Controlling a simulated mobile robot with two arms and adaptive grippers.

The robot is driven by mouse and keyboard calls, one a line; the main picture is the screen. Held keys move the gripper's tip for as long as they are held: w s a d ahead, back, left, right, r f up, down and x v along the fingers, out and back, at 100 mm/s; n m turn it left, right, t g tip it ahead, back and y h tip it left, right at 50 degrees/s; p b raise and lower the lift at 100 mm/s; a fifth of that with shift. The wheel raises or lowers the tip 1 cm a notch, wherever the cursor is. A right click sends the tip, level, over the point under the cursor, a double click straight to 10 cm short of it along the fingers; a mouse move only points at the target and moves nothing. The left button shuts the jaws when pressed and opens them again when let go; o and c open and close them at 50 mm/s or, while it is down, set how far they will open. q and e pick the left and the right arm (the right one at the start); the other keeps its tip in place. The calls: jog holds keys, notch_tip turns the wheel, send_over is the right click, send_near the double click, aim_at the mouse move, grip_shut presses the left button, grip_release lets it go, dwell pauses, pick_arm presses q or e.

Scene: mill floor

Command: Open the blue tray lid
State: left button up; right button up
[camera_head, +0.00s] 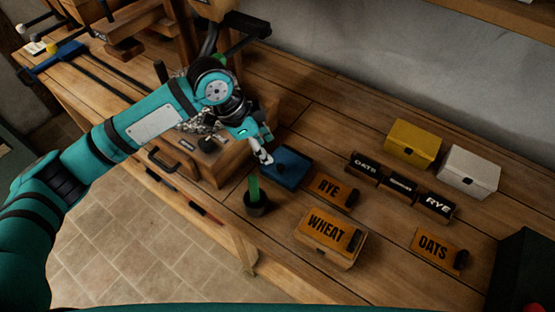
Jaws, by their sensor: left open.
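The blue tray (294,172) is on the wooden workbench, near the middle of the view. Its top looks flat and closed, with a small dark knob near its left part. My left gripper (263,154) reaches in from the left, and its pale fingertips are at the tray's upper left edge. The gripper is open with nothing visible between its fingers. I cannot tell whether the fingertips touch the lid. The wrist hides the tray's far left corner. My right gripper is not in view.
Yellow (411,145) and white (468,172) boxes stand behind. A wooden drawer box (205,162) is left.

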aim_at(280, 166)
pick_arm(q)
jog(key=x, duration=0.5)
jog(key=shift+f+p, duration=0.2)
jog(key=shift+p, duration=0.15)
jog(key=shift+x, duration=1.1)
jog(key=shift+d+f, duration=0.15)
jog(key=shift+f, duration=0.3)
jog(key=shift+w, duration=0.1)
grip_shut()
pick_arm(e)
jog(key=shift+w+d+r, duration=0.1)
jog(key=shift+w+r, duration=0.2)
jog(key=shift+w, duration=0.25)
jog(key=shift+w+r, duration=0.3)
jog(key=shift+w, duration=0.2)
